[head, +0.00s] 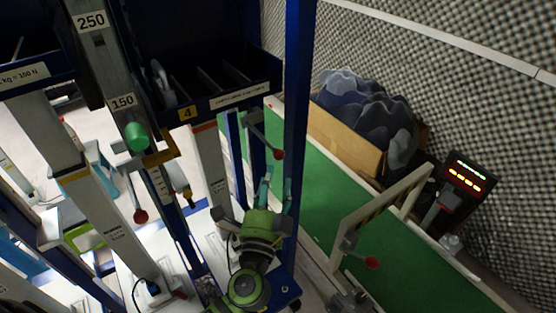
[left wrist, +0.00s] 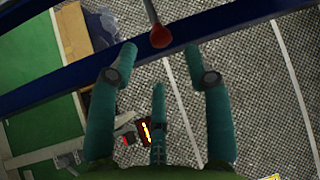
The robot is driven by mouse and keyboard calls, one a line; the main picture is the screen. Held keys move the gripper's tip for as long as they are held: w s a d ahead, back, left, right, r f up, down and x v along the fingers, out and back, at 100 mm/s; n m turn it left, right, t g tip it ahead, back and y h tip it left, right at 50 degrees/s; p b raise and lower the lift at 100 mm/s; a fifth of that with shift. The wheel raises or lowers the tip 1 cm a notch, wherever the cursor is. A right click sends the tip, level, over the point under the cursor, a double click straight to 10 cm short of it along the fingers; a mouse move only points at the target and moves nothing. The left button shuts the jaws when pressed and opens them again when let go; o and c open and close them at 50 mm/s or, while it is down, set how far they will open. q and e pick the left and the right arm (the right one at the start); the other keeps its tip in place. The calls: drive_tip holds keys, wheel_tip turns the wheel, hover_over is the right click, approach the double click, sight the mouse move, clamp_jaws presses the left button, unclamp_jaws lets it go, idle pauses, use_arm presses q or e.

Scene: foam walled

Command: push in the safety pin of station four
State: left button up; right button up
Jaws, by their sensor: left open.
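I cannot tell for sure which part is the safety pin. My right gripper is not in view.
A blue upright (head: 298,120) stands close to my left gripper. To the right are a green conveyor (head: 325,197), a cardboard box (head: 345,138) with dark lumpy contents, a red-lit display (head: 468,177) and another red knob (head: 372,263). Foam walls close off the back.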

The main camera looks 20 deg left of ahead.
sight(277, 160)
use_arm(q)
drive_tip(key=shift+w+a+r+p, duration=0.15)
drive_tip(key=shift+w+r+p, duration=0.2)
drive_tip(key=shift+w, duration=0.2)
drive_tip(key=shift+w+a+r+p, duration=0.1)
drive_tip(key=shift+w+r+p, duration=0.2)
drive_tip(key=shift+w, duration=0.2)
drive_tip(key=x, duration=0.2)
drive_tip(key=p+x, duration=0.1)
drive_tip(key=shift+w+f, duration=0.25)
drive_tip(key=shift+w, duration=0.4)
clamp_jaws()
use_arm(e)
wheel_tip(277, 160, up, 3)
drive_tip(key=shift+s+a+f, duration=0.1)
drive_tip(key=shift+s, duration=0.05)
